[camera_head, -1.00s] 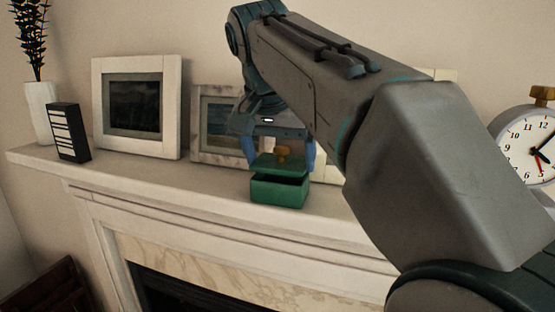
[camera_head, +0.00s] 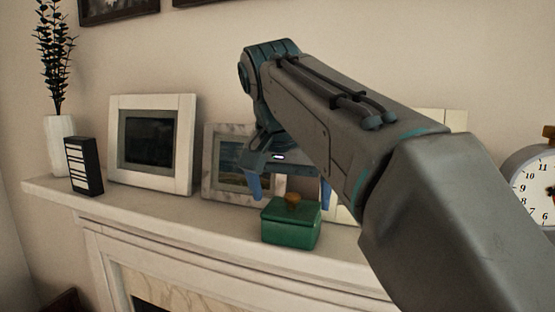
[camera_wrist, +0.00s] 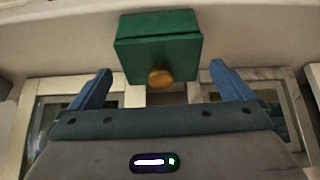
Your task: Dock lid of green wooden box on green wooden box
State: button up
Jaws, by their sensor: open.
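The green wooden box (camera_head: 290,236) stands on the white mantel shelf. Its green lid (camera_head: 292,208) with a round wooden knob (camera_head: 292,198) lies on top of the box, seated along the rim as far as I can see. In the wrist view the lid (camera_wrist: 158,48) and its knob (camera_wrist: 160,77) show beyond the fingers. My gripper (camera_head: 292,197) is open, with one blue finger on each side of the knob and lid, apart from them. In the wrist view my gripper (camera_wrist: 160,82) holds nothing.
Framed pictures stand behind the box, including a white frame (camera_head: 153,145) and a marbled frame (camera_head: 212,165). A black striped block (camera_head: 84,166) and a white vase (camera_head: 61,145) are at the left. A clock (camera_head: 533,185) is at the right. The mantel (camera_head: 170,212) left of the box is clear.

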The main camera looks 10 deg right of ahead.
jog(key=p+v, duration=0.1)
jog(key=v, duration=0.9)
